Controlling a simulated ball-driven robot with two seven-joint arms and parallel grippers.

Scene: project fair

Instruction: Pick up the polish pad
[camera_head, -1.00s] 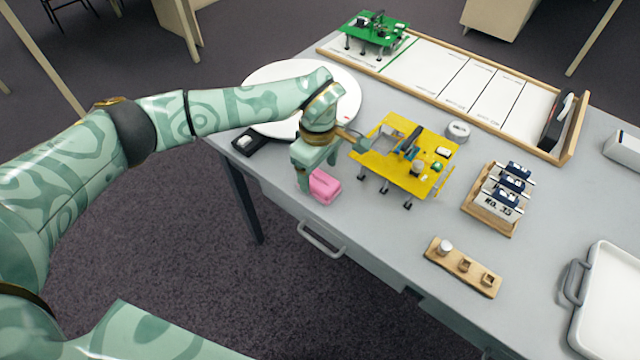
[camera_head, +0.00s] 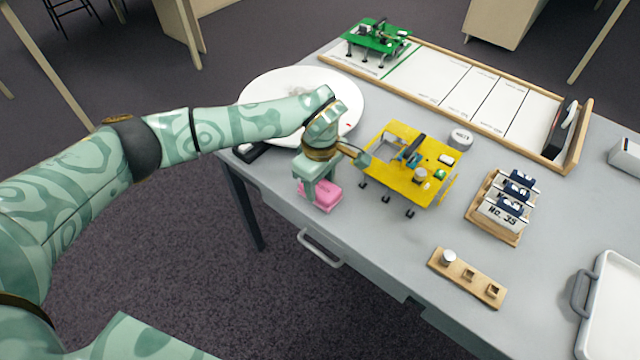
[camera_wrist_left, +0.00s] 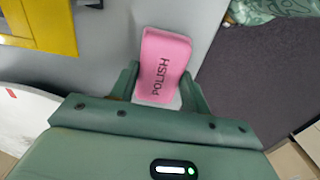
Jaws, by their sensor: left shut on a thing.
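The pink polish pad (camera_head: 320,196) is at the near left edge of the grey table. My left gripper (camera_head: 317,190) points down over it and is shut on it, with a finger on each side. In the left wrist view the pad (camera_wrist_left: 163,62) shows the word POLISH and sits between the two fingers (camera_wrist_left: 160,90). I cannot tell whether it is clear of the tabletop. My right gripper is not in view.
A yellow board on legs (camera_head: 400,170) stands close to the right of my left gripper. A white round plate (camera_head: 265,95) lies behind it. A wooden block with sockets (camera_head: 466,277), a labelled rack (camera_head: 500,210) and a white tray (camera_head: 615,310) are further right.

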